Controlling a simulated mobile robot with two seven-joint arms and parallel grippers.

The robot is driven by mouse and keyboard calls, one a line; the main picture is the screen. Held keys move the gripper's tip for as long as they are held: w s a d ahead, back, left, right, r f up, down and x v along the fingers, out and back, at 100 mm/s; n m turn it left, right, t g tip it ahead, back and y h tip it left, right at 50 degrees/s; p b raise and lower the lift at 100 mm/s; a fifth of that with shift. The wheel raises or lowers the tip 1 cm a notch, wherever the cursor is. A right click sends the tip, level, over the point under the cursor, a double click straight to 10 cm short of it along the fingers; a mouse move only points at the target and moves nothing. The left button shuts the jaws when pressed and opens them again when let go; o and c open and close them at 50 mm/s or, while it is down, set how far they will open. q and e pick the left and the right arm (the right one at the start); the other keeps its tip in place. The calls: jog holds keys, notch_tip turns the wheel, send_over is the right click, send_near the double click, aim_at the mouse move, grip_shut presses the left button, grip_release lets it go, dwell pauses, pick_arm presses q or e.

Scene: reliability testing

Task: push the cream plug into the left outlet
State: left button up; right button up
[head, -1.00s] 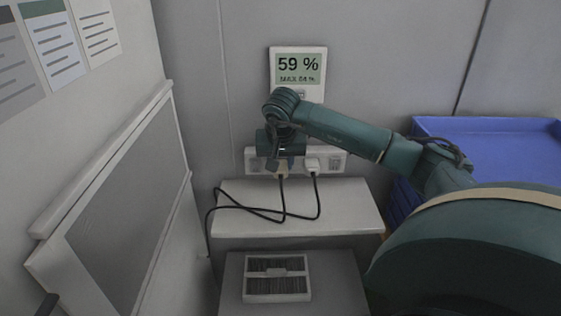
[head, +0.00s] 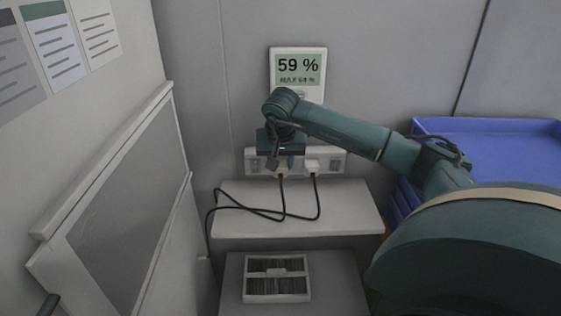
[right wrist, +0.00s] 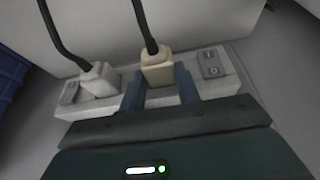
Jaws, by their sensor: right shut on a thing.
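The cream plug (right wrist: 158,67) sits at the wall outlet strip (head: 338,160), with its black cord leading away. It also shows below my right gripper in the head view (head: 282,171). My right gripper (right wrist: 160,82) is shut on the cream plug, one blue finger on each side. A white plug (head: 312,165) sits in the strip just right of it, and shows on the left in the wrist view (right wrist: 99,79). The left outlet's face is hidden behind the cream plug and gripper. I cannot tell how deep the cream plug sits. My left gripper is not in view.
A white shelf (head: 350,205) lies below the strip, with black cords looping over it. A display (head: 298,72) reading 59 % hangs above. A blue tray (head: 500,150) stands at right. A slotted box (head: 277,280) rests below the shelf. A grey-faced panel (head: 125,215) stands left.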

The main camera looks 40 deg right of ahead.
jog(key=shift+w+d+r, duration=0.1)
jog(key=shift+w, duration=0.05)
jog(key=o, duration=1)
jog(key=shift+o, duration=0.3)
jog(key=v, duration=0.2)
jog(key=shift+r, duration=0.35)
pick_arm(q)
jog(key=shift+f+b, duration=0.5)
jog(key=shift+b, duration=0.05)
pick_arm(e)
jog(key=v, duration=1)
jog(key=shift+s+a+r, duration=0.2)
jog(key=shift+a, duration=0.1)
